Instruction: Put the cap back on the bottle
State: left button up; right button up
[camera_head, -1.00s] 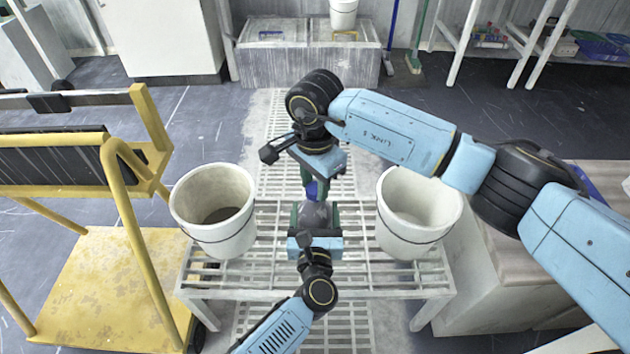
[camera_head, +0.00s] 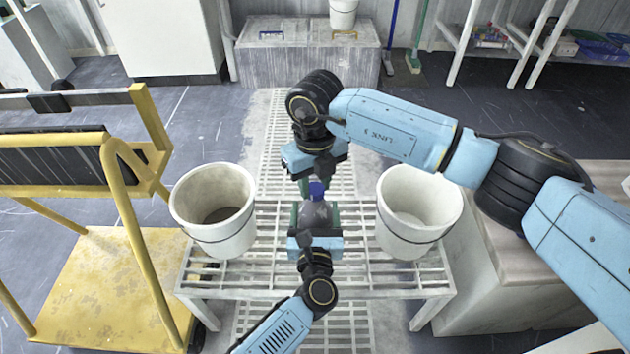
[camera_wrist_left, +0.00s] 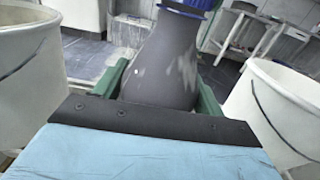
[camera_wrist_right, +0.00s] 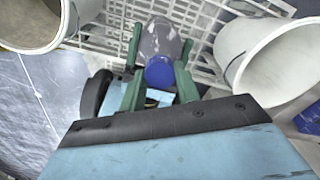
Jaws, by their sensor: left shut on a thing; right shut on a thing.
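The grey bottle (camera_head: 315,215) stands upright over the slatted bench, between two white buckets. My left gripper (camera_head: 315,222) is shut on its body; its green fingers flank the bottle (camera_wrist_left: 165,62) in the left wrist view. The blue cap (camera_head: 316,189) is at the top of the bottle, and my right gripper (camera_head: 314,186) is shut on it from above. In the right wrist view the cap (camera_wrist_right: 160,72) sits between the green fingertips, in line with the bottle (camera_wrist_right: 161,42). Blue shows at the bottle's neck in the left wrist view; I cannot tell whether the cap is fully seated.
One white bucket (camera_head: 214,211) stands left of the bottle and another (camera_head: 419,212) right of it, both on the slatted bench (camera_head: 272,272). A yellow cart (camera_head: 100,285) is at the left. A grey box (camera_head: 307,62) stands farther back.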

jog(key=o, duration=1.1)
jog(key=shift+o, duration=0.2)
jog(key=shift+r, duration=0.1)
pick_arm(q)
jog(key=o, duration=1.9)
jog(key=shift+o, duration=0.2)
pick_arm(e)
notch_tip(320, 180, up, 12)
pick_arm(q)
jog(key=shift+s, duration=0.1)
jog(key=s+p, duration=0.3)
jog(key=s, duration=1)
pick_arm(e)
notch_tip(320, 180, up, 3)
jog(key=shift+r, duration=0.15)
